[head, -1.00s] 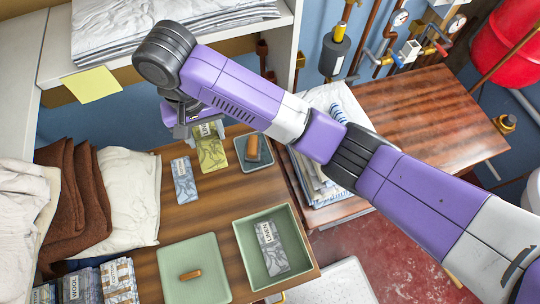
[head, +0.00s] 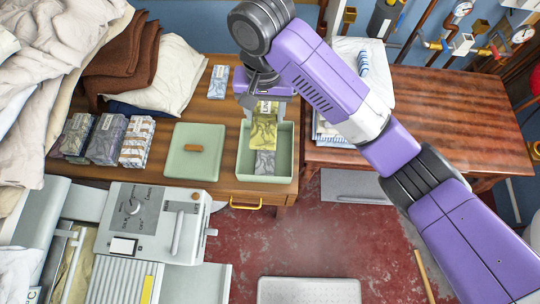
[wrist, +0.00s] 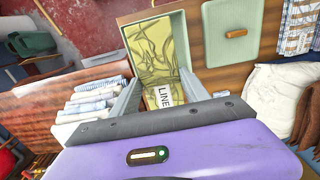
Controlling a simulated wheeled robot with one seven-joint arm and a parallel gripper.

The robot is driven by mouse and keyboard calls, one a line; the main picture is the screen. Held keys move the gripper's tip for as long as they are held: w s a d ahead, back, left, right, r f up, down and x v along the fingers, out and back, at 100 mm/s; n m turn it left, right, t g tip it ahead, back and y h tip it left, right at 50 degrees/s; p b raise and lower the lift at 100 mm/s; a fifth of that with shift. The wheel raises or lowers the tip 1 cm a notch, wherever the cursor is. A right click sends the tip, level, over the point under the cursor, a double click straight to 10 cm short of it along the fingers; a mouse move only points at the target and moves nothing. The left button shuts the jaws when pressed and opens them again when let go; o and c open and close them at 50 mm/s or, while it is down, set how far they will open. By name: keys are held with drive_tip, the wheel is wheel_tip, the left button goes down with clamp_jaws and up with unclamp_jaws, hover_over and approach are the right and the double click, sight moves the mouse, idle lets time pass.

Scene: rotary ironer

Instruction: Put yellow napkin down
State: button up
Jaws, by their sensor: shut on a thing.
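The yellow patterned napkin (head: 264,126) has a white label reading like "LINEN". My gripper (head: 264,107) is shut on its labelled end, and the napkin also shows between the fingers in the wrist view (wrist: 160,50). The napkin is over the open green box (head: 287,160) on the wooden table. A grey patterned napkin (head: 264,163) lies in the box, partly covered in the picture by the yellow one. I cannot tell whether the yellow napkin touches the grey one or the box.
A green lid (head: 180,167) with a wooden handle lies left of the box. Several wrapped bundles (head: 107,140) stand farther left. A blue-grey napkin (head: 218,82) lies behind. The ironer (head: 150,222) is in front, and folded linen (head: 335,130) is to the right.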

sight(266, 152)
wheel_tip(266, 152, down, 20)
drive_tip(key=shift+r, duration=0.25)
idle(0.3)
drive_tip(key=shift+f, duration=0.1)
drive_tip(key=o, duration=1.3)
drive_tip(key=shift+w, duration=0.1)
wheel_tip(266, 152, up, 12)
drive_tip(key=shift+r+b, duration=0.1)
drive_tip(key=shift+b, duration=0.9)
